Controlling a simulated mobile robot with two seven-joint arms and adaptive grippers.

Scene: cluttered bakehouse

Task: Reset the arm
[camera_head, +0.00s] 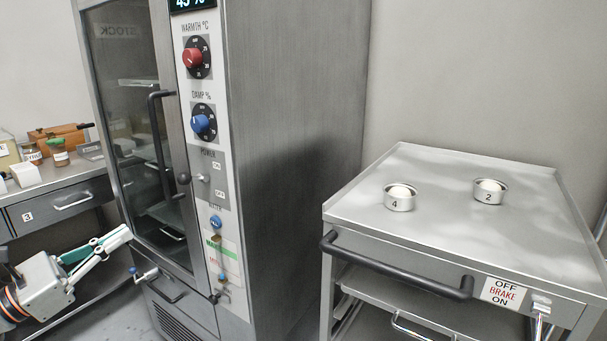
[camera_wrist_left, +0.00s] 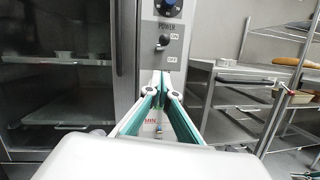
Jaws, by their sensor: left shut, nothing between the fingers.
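My left gripper (camera_head: 122,236) comes in from the lower left in the head view. Its fingers are shut with nothing between them, in front of the lower glass door of a tall steel cabinet (camera_head: 290,120). In the left wrist view the shut fingers (camera_wrist_left: 161,80) point at the cabinet's control panel, just below the power switch (camera_wrist_left: 162,43). I cannot tell whether the tips touch anything. My right gripper is in neither view.
The cabinet has a dark door handle (camera_head: 158,130), a red knob (camera_head: 193,58) and a blue knob (camera_head: 200,123). A steel trolley (camera_head: 450,235) at right carries two round tins, marked 4 (camera_head: 399,199) and 2 (camera_head: 489,191). A cluttered counter (camera_head: 70,180) stands at left.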

